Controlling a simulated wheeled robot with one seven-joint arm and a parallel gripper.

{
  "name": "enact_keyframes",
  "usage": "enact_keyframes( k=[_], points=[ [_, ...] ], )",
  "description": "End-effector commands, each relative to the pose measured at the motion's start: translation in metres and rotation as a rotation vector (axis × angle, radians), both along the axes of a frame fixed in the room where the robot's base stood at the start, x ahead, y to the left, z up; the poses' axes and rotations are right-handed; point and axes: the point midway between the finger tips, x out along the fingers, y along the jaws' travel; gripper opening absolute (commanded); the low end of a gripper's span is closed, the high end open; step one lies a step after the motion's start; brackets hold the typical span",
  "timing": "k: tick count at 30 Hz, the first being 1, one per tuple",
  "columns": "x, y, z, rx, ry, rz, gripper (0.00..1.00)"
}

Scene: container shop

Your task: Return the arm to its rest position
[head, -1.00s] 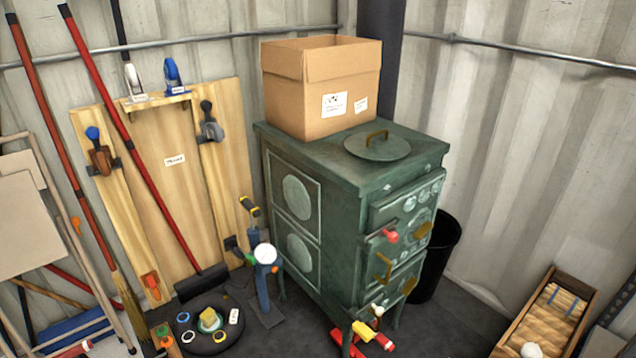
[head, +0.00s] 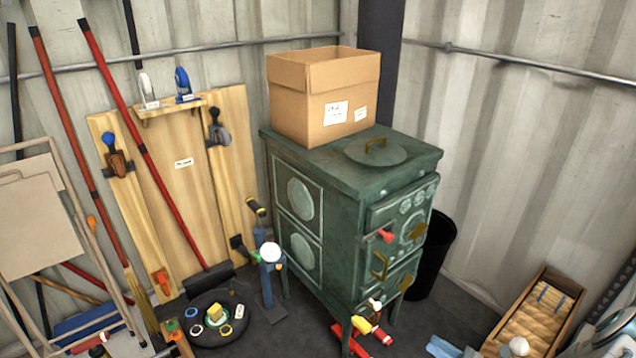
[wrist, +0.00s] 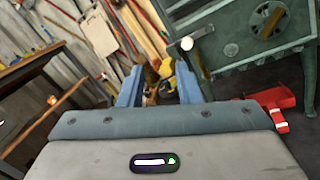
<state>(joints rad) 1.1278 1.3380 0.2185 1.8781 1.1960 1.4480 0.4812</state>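My gripper (wrist: 162,72) shows in the wrist view with its two blue fingers spread apart. Nothing seems to be held between them; a brown and a yellow thing show in the gap, and they look to lie beyond the fingers. The green stove (wrist: 250,40) fills the upper right of that view. In the head view, a light blue piece at the bottom edge, right of the stove (head: 325,220), may be part of my gripper; most of the arm is out of that view.
A cardboard box (head: 322,105) stands on the stove. A red tool (wrist: 272,105) lies beside it. A black bin (head: 432,255) is behind it, and a wooden tray (head: 535,310) is at the right. Long-handled tools lean on the left wall.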

Motion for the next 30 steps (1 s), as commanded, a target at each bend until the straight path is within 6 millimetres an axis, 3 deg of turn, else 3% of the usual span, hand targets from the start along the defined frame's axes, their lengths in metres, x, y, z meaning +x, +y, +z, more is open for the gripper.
enact_keyframes(
  k=[1,6,18,30],
  points=[
    [0.003,0.008,0.029,-0.064,-0.016,0.067,0.31],
    [0.001,0.037,0.091,-0.264,-0.077,0.287,0.31],
    [-0.023,0.095,0.225,-0.722,-0.285,0.77,0.31],
    [-0.062,0.132,0.349,-1.162,-0.583,1.192,0.31]
  ],
)
